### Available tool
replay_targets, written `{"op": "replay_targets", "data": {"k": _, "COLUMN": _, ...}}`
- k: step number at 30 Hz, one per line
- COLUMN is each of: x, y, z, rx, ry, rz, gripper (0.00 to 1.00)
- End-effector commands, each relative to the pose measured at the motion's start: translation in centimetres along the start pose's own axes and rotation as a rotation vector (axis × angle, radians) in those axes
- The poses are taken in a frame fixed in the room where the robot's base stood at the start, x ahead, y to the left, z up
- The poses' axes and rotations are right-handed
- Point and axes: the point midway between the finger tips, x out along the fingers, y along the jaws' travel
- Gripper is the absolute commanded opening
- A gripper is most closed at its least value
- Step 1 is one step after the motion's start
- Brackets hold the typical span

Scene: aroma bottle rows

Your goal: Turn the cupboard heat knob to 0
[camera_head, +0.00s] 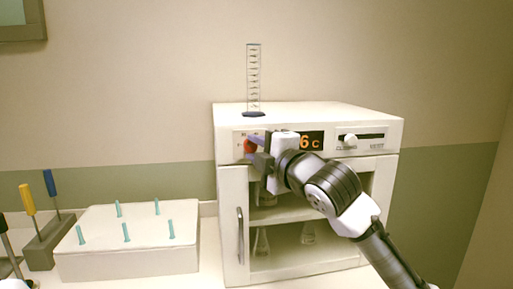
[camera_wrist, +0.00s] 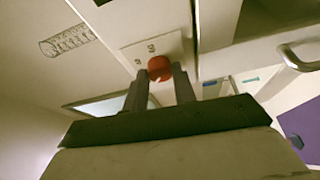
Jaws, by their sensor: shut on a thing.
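A white cupboard (camera_head: 232,215) stands on the counter with a control panel along its top front. A red knob (camera_head: 250,145) sits at the left of the panel. Beside it, an orange display (camera_head: 312,142) shows "6 c", with its left part hidden by my arm. My gripper (camera_head: 257,151) reaches the red knob from the front right. In the wrist view my gripper (camera_wrist: 160,88) has its two fingers on either side of the red knob (camera_wrist: 159,68), shut on it. Small marks show on the panel around the knob, too blurred to read.
A white slider knob (camera_head: 348,140) is right of the display. A graduated cylinder (camera_head: 253,85) stands on top. Glass flasks (camera_head: 262,240) are inside the cupboard. A white block with teal pegs (camera_head: 125,252) and a screwdriver holder (camera_head: 50,242) stand to the left.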

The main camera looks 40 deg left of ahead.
Motion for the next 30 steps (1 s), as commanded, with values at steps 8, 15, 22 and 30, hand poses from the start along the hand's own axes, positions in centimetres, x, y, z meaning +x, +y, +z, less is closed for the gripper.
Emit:
{"op": "replay_targets", "data": {"k": 8, "x": 0.02, "y": 0.5, "z": -0.12, "rx": -0.244, "ry": 0.0, "rz": -0.103, "gripper": 0.04}}
{"op": "replay_targets", "data": {"k": 15, "x": 0.04, "y": 0.6, "z": -0.18, "rx": -0.426, "ry": 0.001, "rz": -0.178, "gripper": 0.04}}
{"op": "replay_targets", "data": {"k": 22, "x": 0.06, "y": 0.61, "z": -0.22, "rx": -0.551, "ry": 0.001, "rz": -0.23, "gripper": 0.04}}
{"op": "replay_targets", "data": {"k": 30, "x": 0.08, "y": 0.53, "z": -0.24, "rx": -0.623, "ry": 0.001, "rz": -0.259, "gripper": 0.04}}
